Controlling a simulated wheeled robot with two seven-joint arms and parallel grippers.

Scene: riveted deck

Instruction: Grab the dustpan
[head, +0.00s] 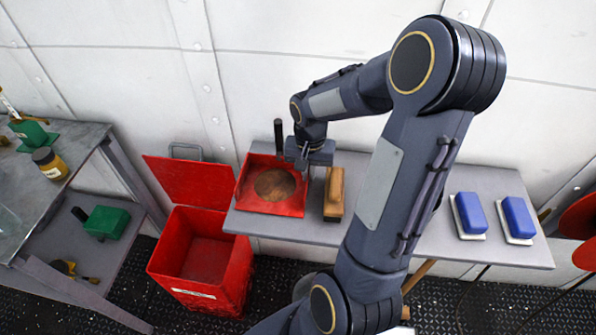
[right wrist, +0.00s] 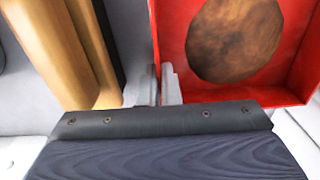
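The dustpan (head: 272,208) is a red, square, shallow pan with a round brown patch inside and a dark upright handle at its back. It lies on the left end of the grey bench. My right gripper (head: 301,163) is at the pan's right rear side. In the right wrist view the two grey fingertips (right wrist: 160,86) are close together, one on each side of the thin red side wall of the dustpan (right wrist: 288,62). They look shut on that wall, though the contact itself is partly hidden. My left gripper is not in view.
A wooden brush (head: 334,193) lies just right of the dustpan, also beside the fingers (right wrist: 70,50). Two blue blocks on white bases (head: 470,213) sit further right on the bench (head: 440,250). An open red bin (head: 200,260) stands left; a metal table (head: 50,195) is beyond.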

